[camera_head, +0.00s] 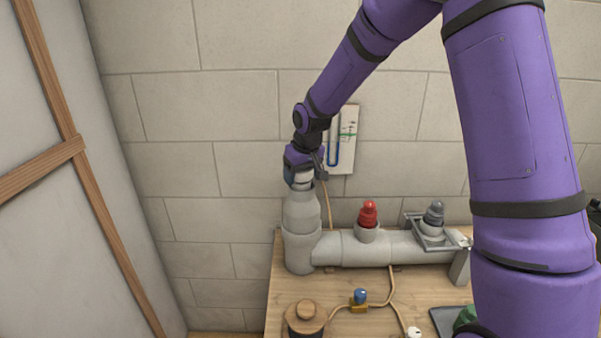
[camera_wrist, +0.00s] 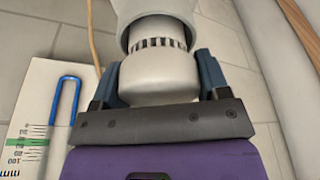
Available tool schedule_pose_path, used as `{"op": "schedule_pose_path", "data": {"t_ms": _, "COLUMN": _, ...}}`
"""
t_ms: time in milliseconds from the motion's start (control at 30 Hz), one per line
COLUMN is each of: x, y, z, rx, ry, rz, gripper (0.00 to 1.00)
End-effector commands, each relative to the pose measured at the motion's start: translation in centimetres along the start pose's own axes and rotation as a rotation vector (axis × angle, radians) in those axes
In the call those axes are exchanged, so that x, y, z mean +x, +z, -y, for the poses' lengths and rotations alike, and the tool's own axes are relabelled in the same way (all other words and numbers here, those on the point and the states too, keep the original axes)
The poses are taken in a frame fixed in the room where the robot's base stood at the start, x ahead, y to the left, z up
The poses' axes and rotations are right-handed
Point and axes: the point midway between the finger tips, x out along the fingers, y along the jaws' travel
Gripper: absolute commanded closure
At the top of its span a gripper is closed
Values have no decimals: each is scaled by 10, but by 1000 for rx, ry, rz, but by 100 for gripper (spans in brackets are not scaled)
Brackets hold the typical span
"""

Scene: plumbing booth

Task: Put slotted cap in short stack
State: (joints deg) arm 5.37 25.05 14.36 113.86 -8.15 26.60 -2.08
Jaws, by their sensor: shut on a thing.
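The slotted cap (camera_wrist: 160,72) is white with a ring of dark slots, and my gripper (camera_wrist: 158,85) is shut on it with a blue finger on each side. In the wrist view the slotted end is at the mouth of a grey pipe (camera_wrist: 150,12), partly inside its rim; how deep it sits I cannot tell. In the head view my gripper (camera_head: 303,178) is at the top of the tall grey stack (camera_head: 301,212) at the left end of the pipe. The cap (camera_head: 303,178) shows there only as a small pale patch. Which stack the task calls short is not marked.
A horizontal grey pipe (camera_head: 365,248) runs right along the bench (camera_head: 285,290), with a red fitting (camera_head: 368,213) and a dark grey fitting (camera_head: 433,214) on it. A gauge board (camera_head: 342,140) hangs on the wall close behind my gripper. A round wooden-topped pot (camera_head: 305,312) stands in front.

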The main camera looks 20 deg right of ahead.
Motion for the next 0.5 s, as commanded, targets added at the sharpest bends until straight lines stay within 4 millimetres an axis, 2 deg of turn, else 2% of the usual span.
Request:
{"op": "schedule_pose_path", "data": {"t_ms": 167, "x": 0, "y": 0, "z": 0, "rx": 0, "ry": 0, "rz": 0, "gripper": 58}}
{"op": "schedule_pose_path", "data": {"t_ms": 200, "x": 0, "y": 0, "z": 0, "rx": 0, "ry": 0, "rz": 0, "gripper": 29}}
{"op": "schedule_pose_path", "data": {"t_ms": 300, "x": 0, "y": 0, "z": 0, "rx": 0, "ry": 0, "rz": 0, "gripper": 6}}
{"op": "schedule_pose_path", "data": {"t_ms": 333, "x": 0, "y": 0, "z": 0, "rx": 0, "ry": 0, "rz": 0, "gripper": 2}}
{"op": "schedule_pose_path", "data": {"t_ms": 500, "x": 0, "y": 0, "z": 0, "rx": 0, "ry": 0, "rz": 0, "gripper": 2}}
